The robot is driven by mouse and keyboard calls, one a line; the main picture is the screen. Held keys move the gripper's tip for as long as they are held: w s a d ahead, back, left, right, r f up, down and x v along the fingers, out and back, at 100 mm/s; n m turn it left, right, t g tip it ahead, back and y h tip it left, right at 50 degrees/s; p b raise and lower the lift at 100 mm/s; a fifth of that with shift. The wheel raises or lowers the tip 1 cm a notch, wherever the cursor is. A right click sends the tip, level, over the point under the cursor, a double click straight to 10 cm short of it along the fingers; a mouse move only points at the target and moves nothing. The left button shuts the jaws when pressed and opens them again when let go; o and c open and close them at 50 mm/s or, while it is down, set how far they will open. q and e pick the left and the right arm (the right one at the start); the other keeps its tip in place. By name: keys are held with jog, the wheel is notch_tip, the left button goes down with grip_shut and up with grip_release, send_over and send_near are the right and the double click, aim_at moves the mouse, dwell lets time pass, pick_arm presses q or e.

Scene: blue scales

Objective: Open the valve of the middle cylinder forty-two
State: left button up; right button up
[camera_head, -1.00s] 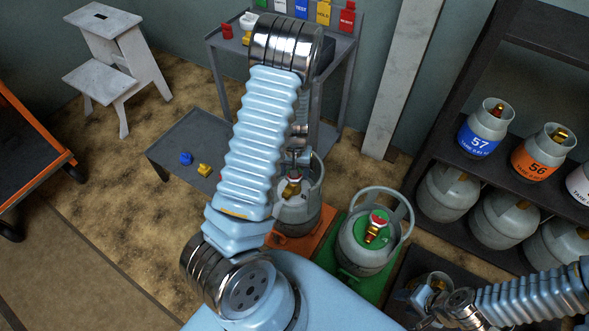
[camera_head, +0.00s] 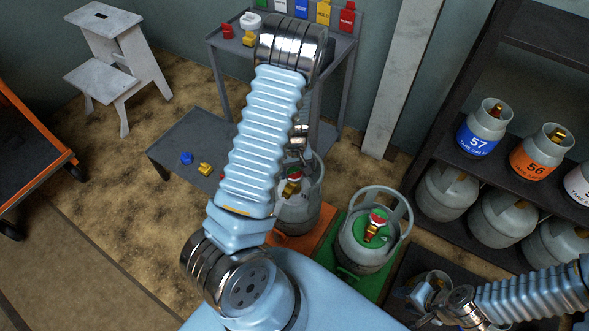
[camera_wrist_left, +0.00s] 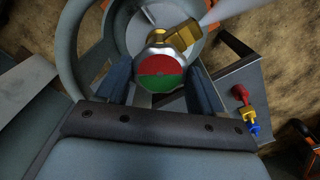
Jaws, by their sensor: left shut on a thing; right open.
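A grey cylinder (camera_head: 299,212) stands on an orange base, partly hidden by my left arm. Its round red-and-green valve knob (camera_wrist_left: 159,74) and brass fitting (camera_wrist_left: 180,35) show in the left wrist view. My left gripper (camera_wrist_left: 160,80) is shut on this knob, one finger on each side. A pale cone spreads from the fitting. Another grey cylinder (camera_head: 358,255) with a red-topped brass valve stands upright on a green base, in the middle of the row. My right gripper (camera_head: 420,292) is open at a third cylinder, which it partly hides. I cannot read forty-two anywhere.
A dark shelf (camera_head: 440,155) at right holds several cylinders, including ones marked 57 (camera_head: 484,132) and 56 (camera_head: 543,155). A grey stand (camera_head: 280,65) with coloured blocks is behind my left arm. A low grey table (camera_head: 190,143) and a step stool (camera_head: 112,60) stand left.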

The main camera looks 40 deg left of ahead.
aim_at(295, 173)
pick_arm(q)
jog(key=o, duration=1)
jog(key=shift+o, duration=0.2)
jog(key=shift+r, duration=0.1)
notch_tip(295, 173, up, 14)
jog(key=p, duration=0.2)
jog(key=shift+f, duration=0.2)
